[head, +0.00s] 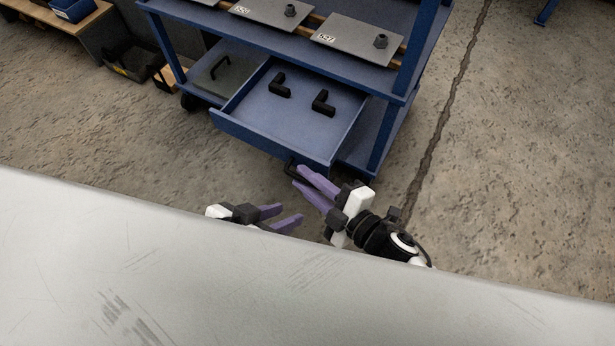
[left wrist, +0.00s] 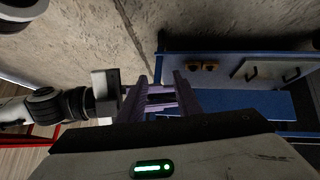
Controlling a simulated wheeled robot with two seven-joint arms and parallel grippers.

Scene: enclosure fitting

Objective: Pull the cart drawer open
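The blue cart drawer (head: 260,128) stands pulled well out of the cart (head: 345,50), toward me. Two black angled handle pieces (head: 279,86) lie on its floor. A dark pull handle (head: 290,167) sits on its front, partly hidden by my right gripper. My right gripper (head: 296,176) is at that handle, its purple fingers on either side of dark material; I cannot tell whether they clamp it. My left gripper (head: 284,213) is open and empty, left of and below the right one, apart from the drawer. Its fingers also show in the left wrist view (left wrist: 163,98).
A pale worktop (head: 200,270) crosses the foreground and hides part of my left gripper. Grey plates (head: 345,35) with black knobs rest on the cart's upper shelf. A grey panel with a handle (head: 222,75) lies left of the drawer. Open concrete floor lies right of the cart.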

